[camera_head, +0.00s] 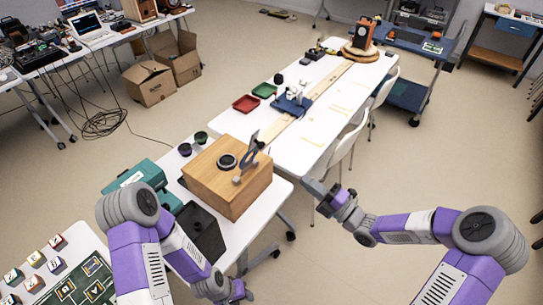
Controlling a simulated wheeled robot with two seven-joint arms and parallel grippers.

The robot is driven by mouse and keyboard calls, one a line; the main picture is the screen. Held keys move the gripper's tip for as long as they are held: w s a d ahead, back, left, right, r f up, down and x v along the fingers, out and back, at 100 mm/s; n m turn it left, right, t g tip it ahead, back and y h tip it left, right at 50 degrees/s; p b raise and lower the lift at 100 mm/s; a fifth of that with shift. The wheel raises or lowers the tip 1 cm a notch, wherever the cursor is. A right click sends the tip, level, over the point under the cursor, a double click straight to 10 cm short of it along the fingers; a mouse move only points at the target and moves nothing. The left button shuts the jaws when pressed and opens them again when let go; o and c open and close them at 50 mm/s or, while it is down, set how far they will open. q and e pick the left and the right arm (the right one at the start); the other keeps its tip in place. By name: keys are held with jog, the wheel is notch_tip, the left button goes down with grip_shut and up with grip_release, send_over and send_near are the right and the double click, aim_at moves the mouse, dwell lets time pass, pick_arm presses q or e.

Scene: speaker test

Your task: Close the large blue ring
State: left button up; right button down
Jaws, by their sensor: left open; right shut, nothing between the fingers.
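A wooden box (221,190) stands on the near white table. A dark round ring (227,161) lies on its top, and a grey-blue upright piece (249,151) stands at the right of the box top. I cannot make out a clearly blue ring, nor whether either part is open or closed. My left gripper (241,291) is open at the bottom of the picture, below and in front of the box, apart from it. My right gripper (321,190) is shut and empty, to the right of the box and clear of it.
A dark open container (203,232) and a teal case (139,176) are by the box. Red (246,103) and green (264,90) trays lie on the far white table (285,148). A white chair (345,146) stands beside it.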

jog(key=n, duration=0.1)
jog(key=p, duration=0.1)
send_near(263, 147)
jog(key=shift+n+y, duration=0.3)
jog(key=shift+y, duration=0.1)
jog(key=x, duration=0.7)
jog(key=shift+w+f, duration=0.1)
jog(key=shift+f, duration=0.2)
